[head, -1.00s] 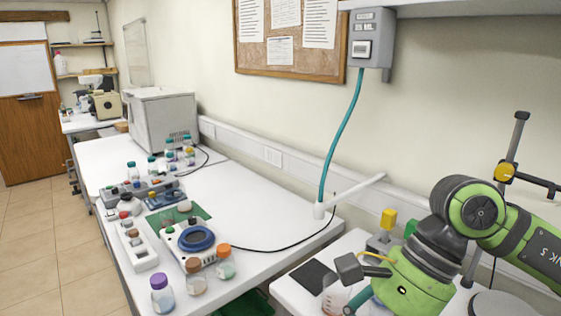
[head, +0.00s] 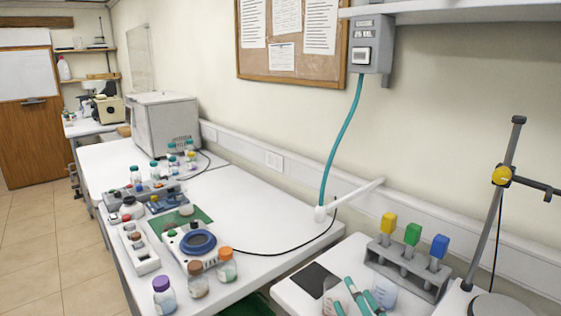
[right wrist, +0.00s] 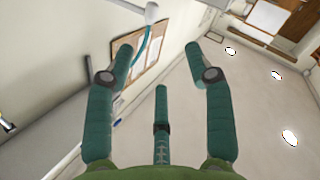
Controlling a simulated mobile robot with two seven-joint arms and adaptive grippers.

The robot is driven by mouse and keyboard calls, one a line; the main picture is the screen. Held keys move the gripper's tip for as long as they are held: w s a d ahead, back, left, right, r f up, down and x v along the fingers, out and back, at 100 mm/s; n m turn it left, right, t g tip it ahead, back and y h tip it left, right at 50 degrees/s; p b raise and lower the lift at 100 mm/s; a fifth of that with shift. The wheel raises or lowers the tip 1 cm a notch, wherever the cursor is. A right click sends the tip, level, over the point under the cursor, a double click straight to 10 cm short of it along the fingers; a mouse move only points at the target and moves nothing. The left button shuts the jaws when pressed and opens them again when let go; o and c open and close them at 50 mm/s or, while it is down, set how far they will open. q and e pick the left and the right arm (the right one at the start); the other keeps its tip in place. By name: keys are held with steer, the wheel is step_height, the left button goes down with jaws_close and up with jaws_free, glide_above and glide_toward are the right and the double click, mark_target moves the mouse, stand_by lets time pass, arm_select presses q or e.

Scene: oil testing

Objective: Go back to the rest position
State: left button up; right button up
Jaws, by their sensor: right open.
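My right gripper (head: 354,292) shows at the bottom edge of the head view as teal fingertips pointing up, in front of the right-hand bench. In the right wrist view its teal fingers (right wrist: 160,88) are spread wide with nothing between them. Behind them the wrist view shows the wall with the noticeboard (right wrist: 127,61) and a large pale surface with bright lights. The rest of my right arm is outside the head view. My left gripper is not in view.
A grey rack (head: 405,270) with yellow, green and blue-topped tools stands right of my fingertips. A stand with a rod (head: 492,210) is farther right. A dark pad (head: 314,279) lies left. Several capped bottles, including a purple-capped one (head: 164,297), stand on the left bench.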

steer(key=s+d+f+m+g+h, duration=0.1)
steer(key=s+d+f+m+g, duration=0.15)
steer(key=s+f+g, duration=0.4)
steer(key=s+d+f+m+g+h, duration=0.1)
steer(key=s+d+f+m+h, duration=0.15)
steer(key=f, duration=0.75)
steer(key=s+d+f+m+g, duration=0.1)
steer(key=s+f+m+g, duration=0.15)
steer(key=s+f, duration=0.4)
steer(key=s+f+m+g, duration=0.2)
steer(key=s+f+g, duration=0.15)
steer(key=s, duration=0.55)
step_height(320, 180, down, 21)
steer(key=g, duration=0.2)
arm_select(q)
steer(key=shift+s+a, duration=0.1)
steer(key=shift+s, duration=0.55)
arm_select(e)
steer(key=s+d+f+g, duration=0.1)
steer(key=s+d+f, duration=0.2)
steer(key=s+f, duration=1.2)
steer(key=shift+s+f+n, duration=0.15)
steer(key=shift+s+n, duration=0.3)
steer(key=shift+s, duration=0.55)
steer(key=shift+y, duration=0.25)
